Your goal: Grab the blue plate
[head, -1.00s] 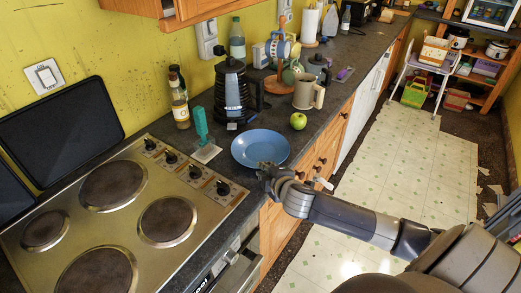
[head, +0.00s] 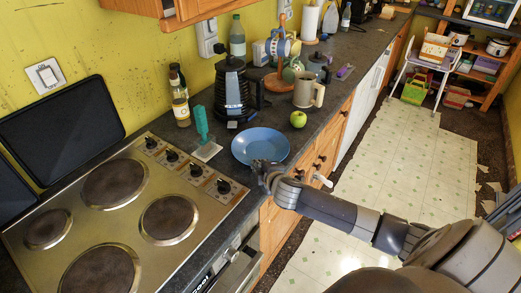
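The blue plate (head: 258,143) lies flat on the dark counter, right of the stove and near the counter's front edge. My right arm comes in from the right, and its gripper (head: 262,166) is at the plate's near rim, covering a small part of it. The fingers are small and dark here, so I cannot tell whether they are open, shut or touching the rim. My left gripper is not in view.
A green apple (head: 298,119) and a beige mug (head: 308,92) stand behind the plate to the right. A black kettle (head: 232,92) is behind it. A teal-handled brush (head: 202,125) is to its left, beside the stove (head: 120,215). Drawers (head: 305,168) lie below the counter edge.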

